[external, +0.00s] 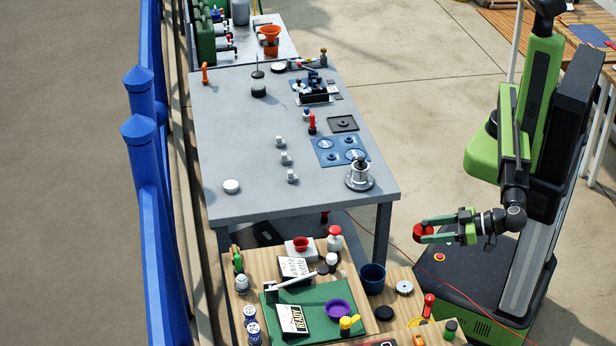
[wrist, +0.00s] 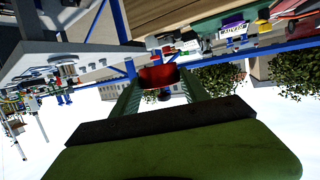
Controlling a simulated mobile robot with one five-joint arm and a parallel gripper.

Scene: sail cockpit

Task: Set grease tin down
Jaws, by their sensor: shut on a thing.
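My gripper (external: 430,232) is shut on a small red tin (external: 422,233), which I take to be the grease tin. It holds the tin up in the air, to the right of the wooden bench and the grey table and above my base. In the wrist view the red tin (wrist: 158,76) sits between the two green fingers, clear of any surface. That view appears upside down, and the tin's far side is hidden.
The wooden bench (external: 395,322) carries a green mat (external: 262,306), a purple bowl (external: 338,309), a dark blue cup (external: 372,277) and several bottles. The grey table (external: 235,140) holds a winch (external: 359,175) and a blue panel (external: 325,145). Its left middle is bare.

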